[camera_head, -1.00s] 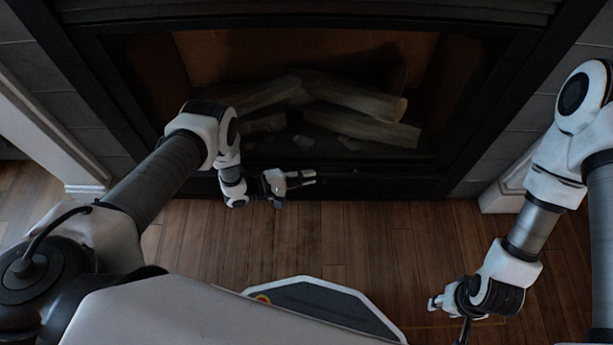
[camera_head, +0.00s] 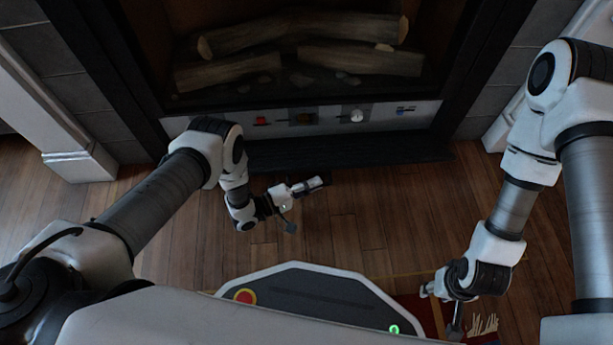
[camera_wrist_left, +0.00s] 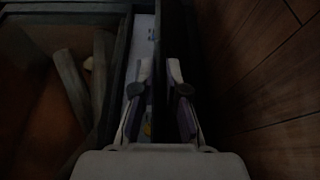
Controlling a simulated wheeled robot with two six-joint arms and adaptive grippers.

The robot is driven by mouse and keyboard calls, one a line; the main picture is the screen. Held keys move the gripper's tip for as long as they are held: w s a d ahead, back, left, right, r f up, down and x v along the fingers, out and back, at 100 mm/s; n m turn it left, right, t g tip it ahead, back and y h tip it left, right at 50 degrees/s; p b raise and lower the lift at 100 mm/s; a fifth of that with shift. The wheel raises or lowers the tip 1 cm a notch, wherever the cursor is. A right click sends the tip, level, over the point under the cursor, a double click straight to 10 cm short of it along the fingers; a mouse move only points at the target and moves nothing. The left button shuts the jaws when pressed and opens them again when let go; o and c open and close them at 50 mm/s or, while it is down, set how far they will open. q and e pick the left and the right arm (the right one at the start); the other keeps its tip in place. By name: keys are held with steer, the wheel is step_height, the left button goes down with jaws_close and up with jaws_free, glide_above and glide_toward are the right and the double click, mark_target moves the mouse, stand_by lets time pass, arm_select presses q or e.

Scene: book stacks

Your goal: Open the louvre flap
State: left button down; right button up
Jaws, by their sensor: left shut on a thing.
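The louvre flap (camera_head: 350,153) is a long dark panel below the fireplace opening. It is swung down and out, baring a light control strip (camera_head: 330,119) behind it. My left gripper (camera_head: 312,186) is at the flap's front edge, near its middle. In the left wrist view my left gripper (camera_wrist_left: 160,105) has one finger on each side of the thin dark flap (camera_wrist_left: 161,60), shut on it. My right gripper (camera_head: 430,290) is low at the right, away from the flap; its finger gap is too small to tell.
The strip carries a red knob (camera_head: 261,121), a white knob (camera_head: 356,116) and a blue switch (camera_head: 405,111). Logs (camera_head: 300,38) lie in the fireplace above. White pillars stand on both sides. A red fringed rug (camera_head: 430,318) lies at lower right. The wood floor before the flap is clear.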

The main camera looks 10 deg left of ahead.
arm_select(q)
steer(key=shift+s+d+f+b, duration=0.1)
steer(key=shift+s+f+b, duration=0.15)
steer(key=shift+f+b, duration=0.45)
steer(key=shift+s+d+f+b, duration=0.1)
steer(key=shift+s+f+b, duration=0.2)
steer(key=shift+f, duration=0.65)
steer(key=shift+s+d+f+b, duration=0.1)
steer(key=shift+s+f+b, duration=0.1)
steer(key=shift+f+b, duration=0.5)
steer(key=shift+f, duration=0.2)
steer(key=c, duration=1.5)
jaws_free()
steer(key=shift+a, duration=0.1)
steer(key=shift+s+a, duration=0.1)
